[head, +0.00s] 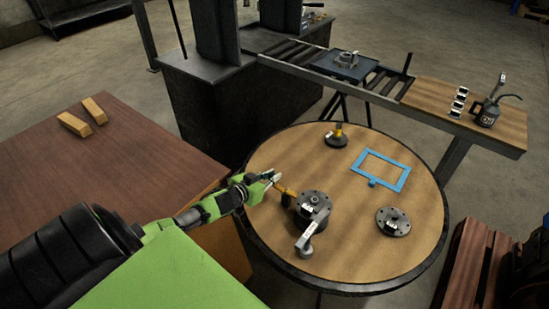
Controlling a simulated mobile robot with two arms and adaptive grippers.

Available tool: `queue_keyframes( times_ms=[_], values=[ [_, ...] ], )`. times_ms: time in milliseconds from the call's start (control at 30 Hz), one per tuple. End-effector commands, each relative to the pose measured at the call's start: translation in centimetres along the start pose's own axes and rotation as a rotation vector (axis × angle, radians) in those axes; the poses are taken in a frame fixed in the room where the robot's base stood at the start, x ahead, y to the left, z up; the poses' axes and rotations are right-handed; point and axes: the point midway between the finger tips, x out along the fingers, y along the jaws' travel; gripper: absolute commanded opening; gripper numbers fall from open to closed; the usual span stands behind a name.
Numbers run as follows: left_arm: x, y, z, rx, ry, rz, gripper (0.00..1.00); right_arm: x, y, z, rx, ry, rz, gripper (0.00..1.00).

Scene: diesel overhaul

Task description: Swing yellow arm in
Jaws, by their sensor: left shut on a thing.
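The yellow arm (286,190) is a short bar at the left side of a dark round fixture (314,204) on the round table. It points out to the left, towards my left gripper (272,178). My left gripper is shut on the outer end of the yellow arm. The fingers hide part of that end. A grey lever (305,241) extends from the front of the same fixture. My right gripper is not in view.
The round wooden table (270,224) also holds a dark disc (393,221), a blue frame (405,174) and a small yellow-topped part (337,136). A roller bench (490,145) stands behind. A brown table (130,170) with two wooden blocks (75,124) is at left.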

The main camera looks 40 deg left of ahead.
Motion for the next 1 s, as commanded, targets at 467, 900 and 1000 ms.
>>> queue_keyframes(
  times_ms=[467, 900, 1000],
  values=[
    [0.11, -0.01, -0.03, 0.006, 0.0, 0.009, 0.15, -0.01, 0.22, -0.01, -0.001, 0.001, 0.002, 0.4],
    [-0.08, 0.01, 0.06, 0.005, -0.001, 0.009, 0.31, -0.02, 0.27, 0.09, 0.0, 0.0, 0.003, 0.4],
    [-0.74, 0.02, 0.13, 0.005, -0.002, 0.01, 0.31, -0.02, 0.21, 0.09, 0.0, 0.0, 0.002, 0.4]
  ],
)
